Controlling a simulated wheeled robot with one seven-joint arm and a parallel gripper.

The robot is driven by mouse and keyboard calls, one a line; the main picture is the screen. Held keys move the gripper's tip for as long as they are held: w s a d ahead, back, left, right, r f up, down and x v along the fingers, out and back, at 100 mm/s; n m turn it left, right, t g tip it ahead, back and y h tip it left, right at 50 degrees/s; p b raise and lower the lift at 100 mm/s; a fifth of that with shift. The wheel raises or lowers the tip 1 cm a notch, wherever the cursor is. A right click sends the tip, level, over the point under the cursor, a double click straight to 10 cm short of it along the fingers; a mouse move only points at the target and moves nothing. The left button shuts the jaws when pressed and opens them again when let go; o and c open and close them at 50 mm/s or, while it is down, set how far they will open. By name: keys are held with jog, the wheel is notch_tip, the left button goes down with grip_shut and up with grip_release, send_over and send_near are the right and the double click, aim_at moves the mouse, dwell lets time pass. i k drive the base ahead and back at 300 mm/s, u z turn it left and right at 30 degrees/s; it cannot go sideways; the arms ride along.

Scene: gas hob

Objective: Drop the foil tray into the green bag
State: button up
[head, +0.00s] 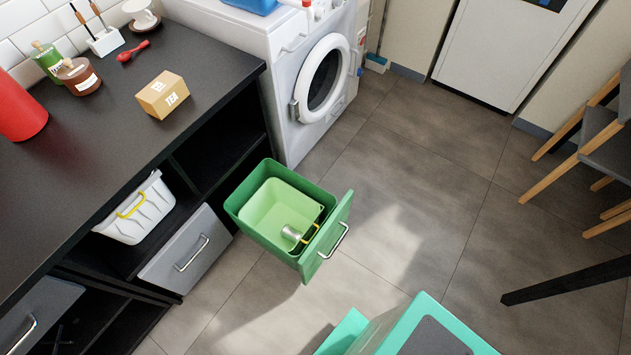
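A dark green pull-out bin (263,231) stands open below the counter, its front panel with a metal handle on the right. A light green bag (268,205) lines its inside and is open at the top. A small silvery object (291,233) lies in the bag near the front panel, beside a thin yellow piece (310,235). It looks more like a can than a tray, but is too small to be sure. I cannot make out a foil tray elsewhere. My gripper is not in view.
A black counter (120,130) at left carries a tea box (163,95), jars and a red canister (18,110). A white basket (138,212) sits on a shelf below, above a grey drawer (187,250). A washing machine (322,80) stands behind.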

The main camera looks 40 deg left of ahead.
aim_at(282, 215)
jog(key=u, duration=0.1)
jog(key=k, duration=1.45)
jog(key=u, duration=0.9)
jog(key=i, duration=1)
jog(key=z, duration=0.05)
